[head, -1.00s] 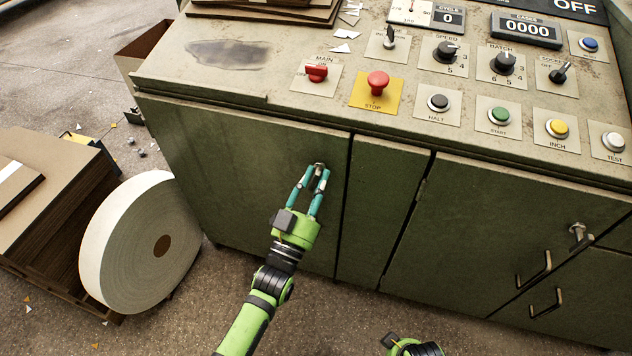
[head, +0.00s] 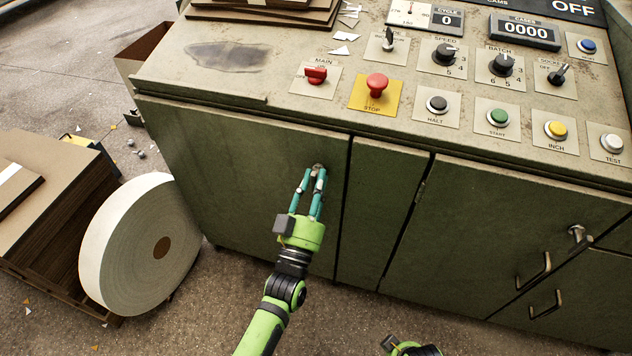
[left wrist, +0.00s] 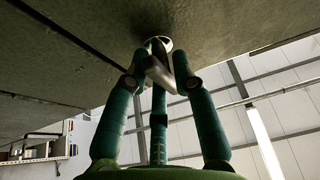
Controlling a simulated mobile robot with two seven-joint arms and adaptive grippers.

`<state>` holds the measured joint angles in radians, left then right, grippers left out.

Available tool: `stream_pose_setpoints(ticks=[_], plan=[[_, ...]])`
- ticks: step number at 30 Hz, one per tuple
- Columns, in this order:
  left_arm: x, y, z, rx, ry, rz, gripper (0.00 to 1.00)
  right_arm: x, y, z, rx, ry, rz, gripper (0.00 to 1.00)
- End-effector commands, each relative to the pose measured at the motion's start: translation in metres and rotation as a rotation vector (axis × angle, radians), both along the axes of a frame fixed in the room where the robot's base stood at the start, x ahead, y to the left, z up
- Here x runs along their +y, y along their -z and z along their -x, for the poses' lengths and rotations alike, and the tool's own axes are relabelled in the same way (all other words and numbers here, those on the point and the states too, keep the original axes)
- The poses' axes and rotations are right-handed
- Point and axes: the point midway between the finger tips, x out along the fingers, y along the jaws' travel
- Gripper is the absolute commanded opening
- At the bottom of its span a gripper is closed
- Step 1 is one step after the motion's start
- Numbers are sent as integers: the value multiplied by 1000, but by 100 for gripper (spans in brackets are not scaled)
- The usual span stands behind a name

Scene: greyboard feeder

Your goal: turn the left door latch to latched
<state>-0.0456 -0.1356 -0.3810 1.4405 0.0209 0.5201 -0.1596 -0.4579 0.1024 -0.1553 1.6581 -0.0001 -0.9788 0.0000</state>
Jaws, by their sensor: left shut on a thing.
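The left door latch (head: 319,168) is a small metal handle near the upper right of the left cabinet door (head: 255,175). My left gripper (head: 317,178) is at the latch, its teal fingers closed in on the handle. In the left wrist view the metal latch (left wrist: 160,70) sticks out from its round base between the fingertips (left wrist: 158,82). The fingers hide part of the latch in the head view. Part of my right arm (head: 410,346) shows at the bottom edge; its fingertips are not clearly seen.
A control panel with a red stop button (head: 377,84) and several knobs sits above the doors. A large white roll (head: 130,245) and a cardboard stack (head: 60,200) stand on the floor at left. Another latch (head: 578,234) is on the right door.

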Motion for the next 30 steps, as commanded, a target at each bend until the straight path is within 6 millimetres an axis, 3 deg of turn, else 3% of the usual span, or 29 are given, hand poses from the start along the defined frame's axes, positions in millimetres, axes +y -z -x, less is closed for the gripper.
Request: stream_pose_setpoints(ticks=[2, 3, 4, 5, 17, 30], plan=[[1, -2, -1, -5, -3, 3, 0, 0, 0, 0, -1, 0, 0, 0], [1, -2, -1, -5, -2, 3, 30, 0, 0, -1, -1, 0, 0, 0], [1, -2, -1, -5, -2, 3, 42, 0, 0, -1, -1, 0, 0, 0], [1, -2, 0, -5, -2, 3, 44, 0, 0, -1, -1, 0, 0, 0], [2, 3, 5, 0, 0, -1, 44, 0, 0, -2, -4, 0, -1, 0], [26, 35, 80, 1, 0, 0, 44, 0, 0, -1, -2, 0, 0, 0]])
